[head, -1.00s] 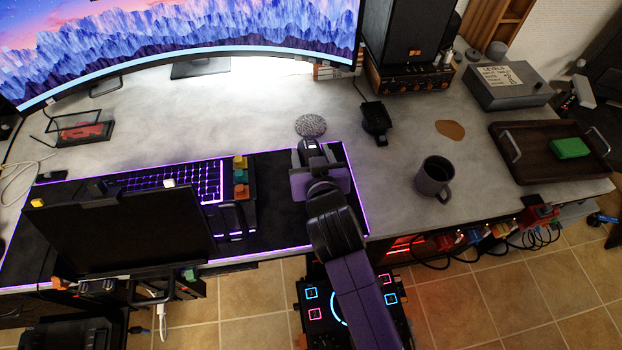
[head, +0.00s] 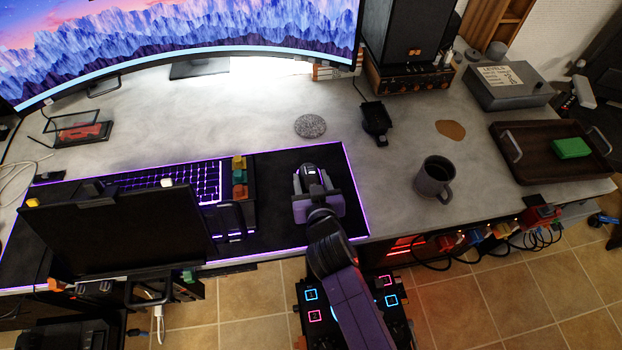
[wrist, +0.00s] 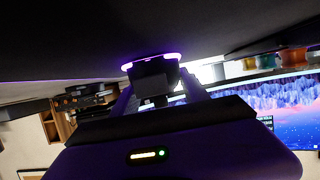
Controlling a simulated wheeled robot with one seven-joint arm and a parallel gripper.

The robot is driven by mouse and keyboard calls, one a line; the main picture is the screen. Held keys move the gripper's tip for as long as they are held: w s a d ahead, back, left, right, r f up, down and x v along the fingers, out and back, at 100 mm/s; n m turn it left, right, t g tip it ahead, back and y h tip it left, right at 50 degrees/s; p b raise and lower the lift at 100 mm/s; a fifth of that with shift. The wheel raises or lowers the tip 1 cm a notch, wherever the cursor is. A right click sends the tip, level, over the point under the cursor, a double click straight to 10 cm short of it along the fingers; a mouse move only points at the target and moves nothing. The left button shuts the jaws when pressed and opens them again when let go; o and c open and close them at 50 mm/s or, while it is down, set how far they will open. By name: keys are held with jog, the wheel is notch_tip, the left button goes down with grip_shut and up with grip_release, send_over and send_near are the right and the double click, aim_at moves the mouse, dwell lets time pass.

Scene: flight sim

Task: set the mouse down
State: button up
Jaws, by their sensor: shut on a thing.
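The mouse (head: 310,170) is dark with a purple glow. It is between the two fingers of my gripper (head: 311,181), which is shut on it. In the head view it is over the right part of the black desk mat (head: 270,165), which has a purple lit edge. In the wrist view the mouse (wrist: 152,72) shows as a dark block with a glowing purple rim, close to the dark mat surface (wrist: 90,30) that fills the top of the picture. I cannot tell whether it touches the mat. My gripper hides part of it.
A lit keyboard (head: 195,182) and a black laptop-like panel (head: 115,230) stand to the left. A round grey coaster (head: 310,126) lies beyond the mat. A dark mug (head: 434,180) stands to the right. The mat around the gripper is clear.

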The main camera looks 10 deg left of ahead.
jog(key=shift+f, duration=0.15)
jog(key=o, duration=1.4)
jog(key=shift+r, duration=0.25)
jog(key=v, duration=1.1)
jog(key=shift+f, duration=0.15)
jog(key=shift+s+d+r, duration=0.1)
jog(key=shift+s+r, duration=0.15)
jog(key=shift+s, duration=0.2)
